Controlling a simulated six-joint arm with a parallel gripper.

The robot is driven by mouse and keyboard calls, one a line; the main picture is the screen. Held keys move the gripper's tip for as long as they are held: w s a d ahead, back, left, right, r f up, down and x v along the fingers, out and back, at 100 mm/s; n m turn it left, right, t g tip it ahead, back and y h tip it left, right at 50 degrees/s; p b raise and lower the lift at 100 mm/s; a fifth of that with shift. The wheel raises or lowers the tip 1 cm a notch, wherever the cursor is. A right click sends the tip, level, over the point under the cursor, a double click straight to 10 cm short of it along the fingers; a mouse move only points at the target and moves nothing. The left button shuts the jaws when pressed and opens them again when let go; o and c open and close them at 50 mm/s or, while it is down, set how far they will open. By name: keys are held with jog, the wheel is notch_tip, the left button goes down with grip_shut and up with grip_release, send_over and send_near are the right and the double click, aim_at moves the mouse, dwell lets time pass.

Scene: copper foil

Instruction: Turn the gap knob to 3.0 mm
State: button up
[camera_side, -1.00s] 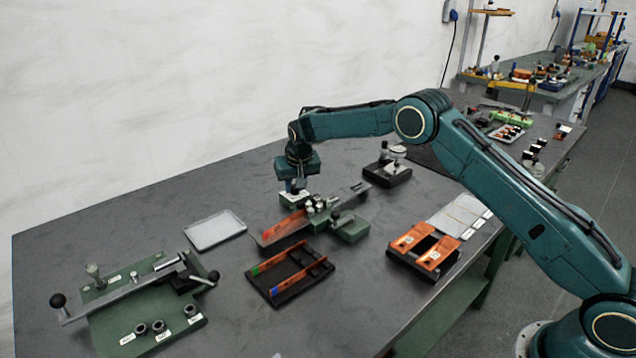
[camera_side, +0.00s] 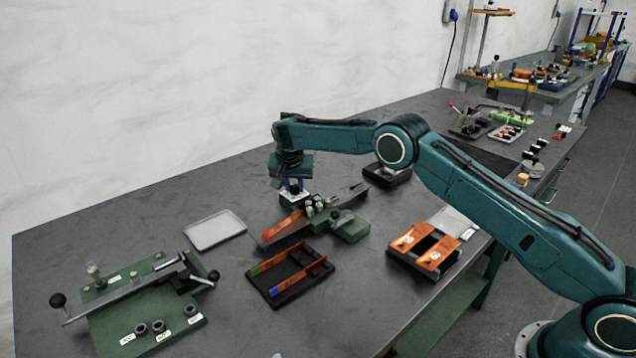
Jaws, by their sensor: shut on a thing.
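The roller fixture (camera_side: 352,230) stands mid-table, with a green body, a dark ramp and small pale cylinders (camera_side: 314,204). A copper strip (camera_side: 283,225) lies along its ramp on the left. My gripper (camera_side: 293,187) points down at the back left of the fixture. It is shut on a small dark part above a pale plate, which appears to be the gap knob (camera_side: 295,192). The jaws hide much of it, and no scale or mark can be read at this size.
A black tray (camera_side: 272,296) with copper strips is in front. An empty grey tray (camera_side: 214,241) lies left. A green lever fixture (camera_side: 163,344) fills the front left. A black holder (camera_side: 407,259) with copper pieces stands right. Bare table lies behind the grey tray.

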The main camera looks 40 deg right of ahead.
jog(key=shift+m, duration=0.6)
jog(key=o, duration=1)
jog(key=shift+r, duration=0.15)
jog(key=v, duration=1.1)
jog(key=shift+a+r, duration=0.2)
jog(key=shift+r, duration=0.15)
jog(key=shift+w, duration=0.1)
